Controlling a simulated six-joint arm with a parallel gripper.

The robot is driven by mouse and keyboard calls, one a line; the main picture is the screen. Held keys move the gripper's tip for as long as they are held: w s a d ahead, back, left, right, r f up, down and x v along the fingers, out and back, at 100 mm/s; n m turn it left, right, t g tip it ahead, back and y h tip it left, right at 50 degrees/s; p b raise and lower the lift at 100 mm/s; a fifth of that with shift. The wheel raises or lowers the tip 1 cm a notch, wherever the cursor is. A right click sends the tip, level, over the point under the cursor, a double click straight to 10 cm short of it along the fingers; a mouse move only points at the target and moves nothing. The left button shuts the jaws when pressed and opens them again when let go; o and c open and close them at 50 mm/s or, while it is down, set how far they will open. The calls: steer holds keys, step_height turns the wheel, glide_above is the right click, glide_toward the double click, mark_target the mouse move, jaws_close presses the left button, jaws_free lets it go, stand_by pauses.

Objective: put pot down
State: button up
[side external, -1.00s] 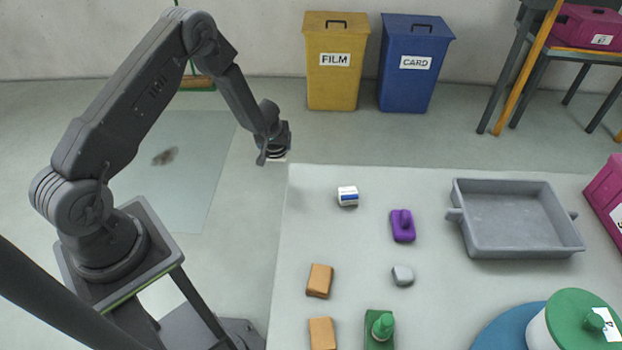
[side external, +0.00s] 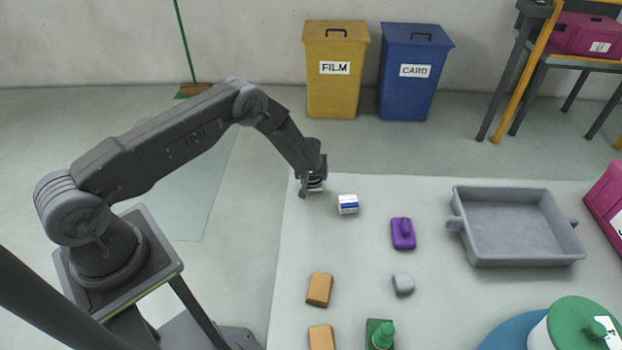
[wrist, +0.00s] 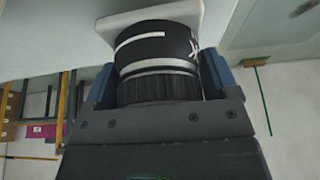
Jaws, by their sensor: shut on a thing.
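My gripper (side external: 313,188) is at the far left corner of the table. In the wrist view my gripper (wrist: 158,80) is shut on a dark round pot (wrist: 157,55) with white marks and a pale band. A pale square piece (wrist: 150,18) shows at the pot's far end, close to the table surface. In the side view the pot (side external: 315,181) is small and mostly hidden by the gripper. I cannot tell whether it touches the table.
A white and blue box (side external: 348,204) lies just right of my gripper. A grey tray (side external: 480,258) is at right.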

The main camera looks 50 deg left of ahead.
steer(key=shift+w+f, duration=0.1)
steer(key=shift+f, duration=0.95)
steer(key=shift+f, duration=0.15)
steer(key=o, duration=1.3)
steer(key=shift+f, duration=0.1)
steer(key=shift+o, duration=0.2)
